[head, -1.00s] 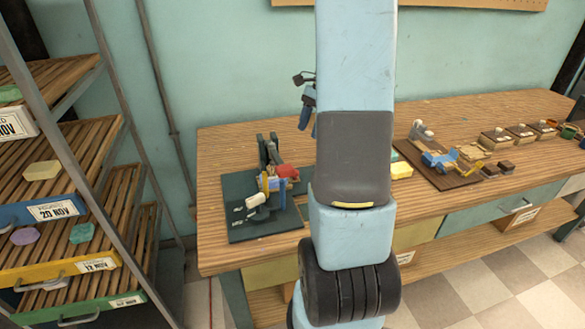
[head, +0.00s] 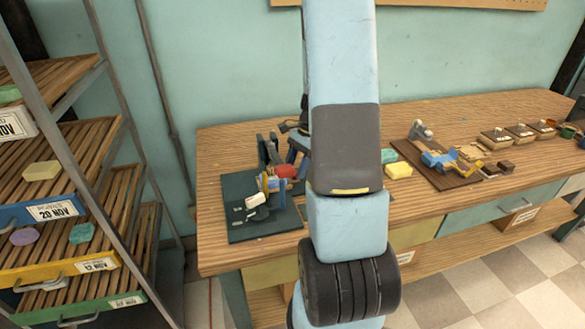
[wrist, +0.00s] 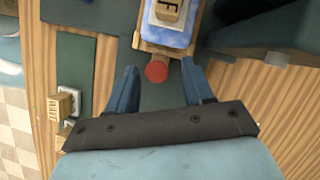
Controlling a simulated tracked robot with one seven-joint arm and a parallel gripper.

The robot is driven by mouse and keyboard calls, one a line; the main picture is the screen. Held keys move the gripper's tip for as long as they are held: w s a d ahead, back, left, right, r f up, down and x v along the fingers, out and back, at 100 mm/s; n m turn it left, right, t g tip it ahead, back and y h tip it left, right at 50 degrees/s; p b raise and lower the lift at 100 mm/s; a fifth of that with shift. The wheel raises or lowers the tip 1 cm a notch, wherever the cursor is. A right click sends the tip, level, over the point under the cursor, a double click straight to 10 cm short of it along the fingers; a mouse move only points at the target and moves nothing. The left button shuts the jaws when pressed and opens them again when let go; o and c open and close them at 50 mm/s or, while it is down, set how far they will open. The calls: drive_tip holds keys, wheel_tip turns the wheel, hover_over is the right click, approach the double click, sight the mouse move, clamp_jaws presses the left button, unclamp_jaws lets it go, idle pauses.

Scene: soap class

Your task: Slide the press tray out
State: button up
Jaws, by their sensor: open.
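The press stands on a dark green base (head: 240,190) at the left of the bench, with a red part (head: 287,171). In the wrist view, the press tray (wrist: 145,45) shows a wooden edge and a blue, mottled surface. A pale block marked with a letter (wrist: 168,10) sits on it, cut off by the top edge. A round red knob (wrist: 156,73) is at the tray's near end. My gripper (wrist: 158,66) is open, with one blue finger on either side of the knob. Contact cannot be told. In the head view, my arm partly hides the gripper beside the press.
In the wrist view, a small wooden block with lettering (wrist: 62,106) lies at left. A dark press part (wrist: 255,40) is close on the right. A yellow soap (head: 398,170) and a brown board with a blue device (head: 438,160) lie further right. A shelf rack (head: 70,170) stands left.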

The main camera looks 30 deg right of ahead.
drive_tip(key=shift+f, duration=0.15)
drive_tip(key=c, duration=0.8)
clamp_jaws()
drive_tip(key=shift+w, duration=0.1)
